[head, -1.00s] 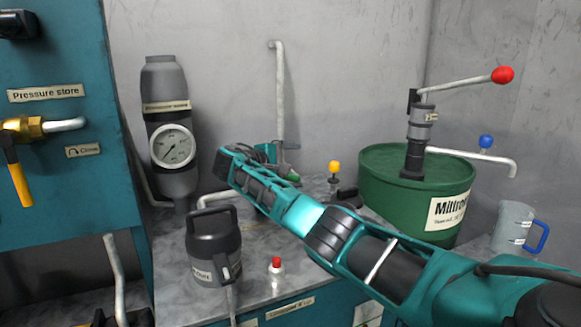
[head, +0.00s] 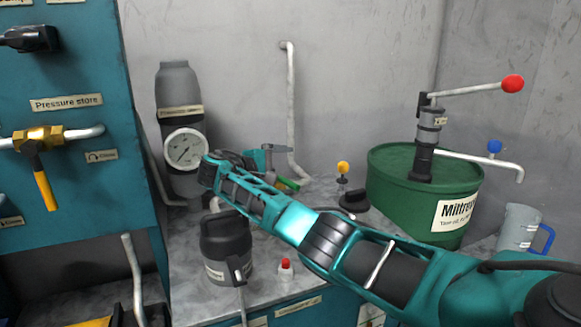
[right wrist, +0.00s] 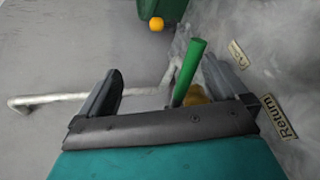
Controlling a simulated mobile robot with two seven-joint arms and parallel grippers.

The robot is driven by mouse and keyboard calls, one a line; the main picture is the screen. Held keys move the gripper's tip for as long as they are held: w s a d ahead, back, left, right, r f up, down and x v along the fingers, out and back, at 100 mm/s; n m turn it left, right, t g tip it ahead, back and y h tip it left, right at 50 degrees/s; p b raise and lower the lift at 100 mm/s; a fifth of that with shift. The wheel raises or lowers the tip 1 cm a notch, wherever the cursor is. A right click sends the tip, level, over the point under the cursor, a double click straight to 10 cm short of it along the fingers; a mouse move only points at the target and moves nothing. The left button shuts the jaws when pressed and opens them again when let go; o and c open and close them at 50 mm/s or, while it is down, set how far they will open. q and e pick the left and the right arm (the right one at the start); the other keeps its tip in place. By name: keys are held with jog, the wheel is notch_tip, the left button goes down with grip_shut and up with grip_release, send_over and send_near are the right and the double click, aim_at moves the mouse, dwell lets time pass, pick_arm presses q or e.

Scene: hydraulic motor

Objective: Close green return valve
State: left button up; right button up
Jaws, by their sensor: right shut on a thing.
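The green handle (head: 288,184) of the return valve shows at the foot of the grey wall pipe on the counter, partly hidden by my gripper. In the right wrist view the green handle (right wrist: 190,72) stands out from a brass valve body (right wrist: 197,94), close to the right-hand finger. A "Return" label (right wrist: 280,117) lies beside it. My right gripper (head: 281,166) reaches in from the right and is at the handle, one finger on each side in the right wrist view (right wrist: 164,70). It is shut on the green handle. My left gripper is not in view.
A gauge (head: 185,148) on a grey cylinder, a dark canister (head: 226,245) and a small red-capped bottle (head: 286,268) stand near my arm. A yellow knob (head: 343,167), a green drum (head: 400,205) and a jug (head: 518,225) stand to the right. A teal cabinet (head: 70,205) is at left.

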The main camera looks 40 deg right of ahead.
jog(key=shift+w+a+r+p, duration=0.25)
jog(key=shift+a+r+p, duration=0.35)
jog(key=shift+a+r, duration=0.6)
jog(key=shift+a, duration=0.35)
jog(key=shift+c, duration=0.6)
jog(key=shift+s+a+r, duration=0.2)
jog(key=shift+a+r, duration=0.1)
jog(key=shift+a, duration=0.2)
jog(key=c, duration=0.5)
jog(key=a+p, duration=0.1)
jog(key=a, duration=0.3)
jog(key=shift+s+a+p, duration=0.1)
jog(key=shift+a+p, duration=0.1)
jog(key=shift+p, duration=0.2)
jog(key=shift+p, duration=0.3)
